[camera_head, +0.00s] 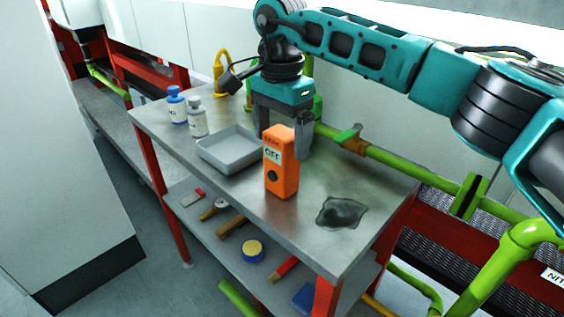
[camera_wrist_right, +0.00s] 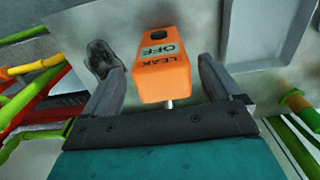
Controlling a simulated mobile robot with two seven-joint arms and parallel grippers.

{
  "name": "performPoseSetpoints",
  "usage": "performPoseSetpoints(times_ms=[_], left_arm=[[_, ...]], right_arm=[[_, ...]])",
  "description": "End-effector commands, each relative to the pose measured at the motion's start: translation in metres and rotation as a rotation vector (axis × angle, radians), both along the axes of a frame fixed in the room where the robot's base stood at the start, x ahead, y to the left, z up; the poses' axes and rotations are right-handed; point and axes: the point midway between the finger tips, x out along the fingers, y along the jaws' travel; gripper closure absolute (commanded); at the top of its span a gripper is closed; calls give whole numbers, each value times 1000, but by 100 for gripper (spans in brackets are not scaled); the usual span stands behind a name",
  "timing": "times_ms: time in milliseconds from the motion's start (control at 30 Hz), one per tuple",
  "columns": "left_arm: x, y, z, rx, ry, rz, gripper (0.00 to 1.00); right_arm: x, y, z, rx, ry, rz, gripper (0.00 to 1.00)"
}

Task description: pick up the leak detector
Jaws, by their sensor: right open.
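The leak detector (camera_head: 281,172) is an orange box with a dark round knob and a label reading OFF. It stands upright on the metal table (camera_head: 240,200). My right gripper (camera_head: 283,138) is open, pointing down at the top of the detector. In the right wrist view the detector (camera_wrist_right: 160,75) lies between the two spread fingers of the gripper (camera_wrist_right: 158,85), with visible room on both sides. A short pale stub shows at its near end. My left gripper does not show.
A grey tray (camera_head: 228,160) stands left of the detector, with a blue bottle (camera_head: 177,107) and a white bottle (camera_head: 197,120) beyond it. A dark puddle (camera_head: 341,213) lies to the right. Several tools lie on the lower shelf (camera_head: 195,222). A green pipe (camera_head: 400,165) runs behind.

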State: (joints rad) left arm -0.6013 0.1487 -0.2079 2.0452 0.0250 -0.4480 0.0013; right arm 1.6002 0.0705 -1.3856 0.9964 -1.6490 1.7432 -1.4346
Motion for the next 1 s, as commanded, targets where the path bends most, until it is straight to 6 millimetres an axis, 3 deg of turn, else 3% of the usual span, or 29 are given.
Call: performPoseSetpoints(times_ms=[233, 500, 1000], left_arm=[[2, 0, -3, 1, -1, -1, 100], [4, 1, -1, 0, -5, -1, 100], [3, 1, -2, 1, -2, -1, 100]], right_arm=[[4, -2, -38, -1, 3, 0, 8], [4, -2, -43, -1, 1, 0, 8], [4, -2, -42, -1, 1, 0, 56]])
